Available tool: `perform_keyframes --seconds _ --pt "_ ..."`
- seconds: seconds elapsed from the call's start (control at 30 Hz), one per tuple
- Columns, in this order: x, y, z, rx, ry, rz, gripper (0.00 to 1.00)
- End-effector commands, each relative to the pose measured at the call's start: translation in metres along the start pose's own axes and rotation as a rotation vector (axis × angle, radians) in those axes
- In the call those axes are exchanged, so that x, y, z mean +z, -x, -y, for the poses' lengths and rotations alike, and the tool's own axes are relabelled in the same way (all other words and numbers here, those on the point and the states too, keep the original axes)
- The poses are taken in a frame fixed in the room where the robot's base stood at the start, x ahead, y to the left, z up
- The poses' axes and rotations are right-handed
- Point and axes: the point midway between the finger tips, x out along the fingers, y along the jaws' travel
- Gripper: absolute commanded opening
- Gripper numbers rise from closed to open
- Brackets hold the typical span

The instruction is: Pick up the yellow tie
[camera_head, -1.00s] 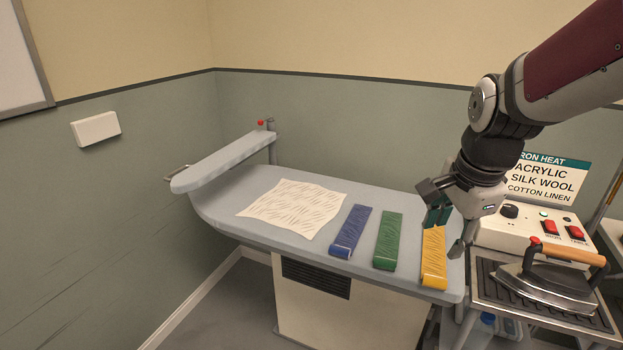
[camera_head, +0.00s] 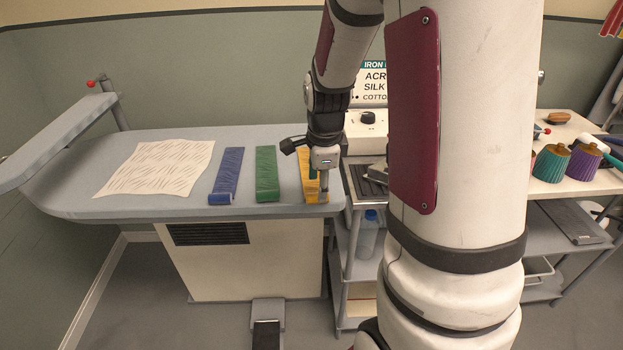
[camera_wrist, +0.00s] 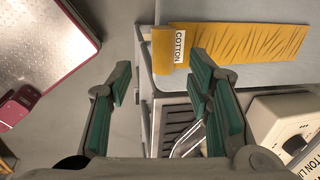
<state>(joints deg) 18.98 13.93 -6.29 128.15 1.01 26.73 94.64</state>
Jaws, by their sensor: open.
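The yellow tie (camera_head: 308,192) lies lengthwise near the right end of the grey ironing board (camera_head: 130,209), partly hidden by my gripper (camera_head: 309,168). In the wrist view the tie (camera_wrist: 245,42) is a flat, wrinkled strip with a rolled end and a white COTTON label. My gripper (camera_wrist: 158,78) is open and empty there, its green-padded fingers wide apart. The rolled end is beyond the fingertips, toward the right finger; the gap between the fingers shows mostly floor and the board's edge. I cannot tell the height above the board.
A green tie (camera_head: 267,175) and a blue tie (camera_head: 226,176) lie left of the yellow one, with a white cloth (camera_head: 157,167) farther left. A control box (camera_head: 365,133) stands just right of the board. A bench (camera_head: 575,190) with spools is farther right.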

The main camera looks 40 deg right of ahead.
Motion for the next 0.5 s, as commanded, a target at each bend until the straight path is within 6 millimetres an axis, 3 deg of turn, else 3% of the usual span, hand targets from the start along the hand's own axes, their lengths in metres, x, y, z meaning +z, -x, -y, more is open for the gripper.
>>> perform_keyframes --seconds 0.33,0.5 --pt "0.0 -0.043 0.003 0.005 -0.001 -0.001 0.46" --pt "0.001 -0.052 0.004 0.002 0.001 0.0 0.46"
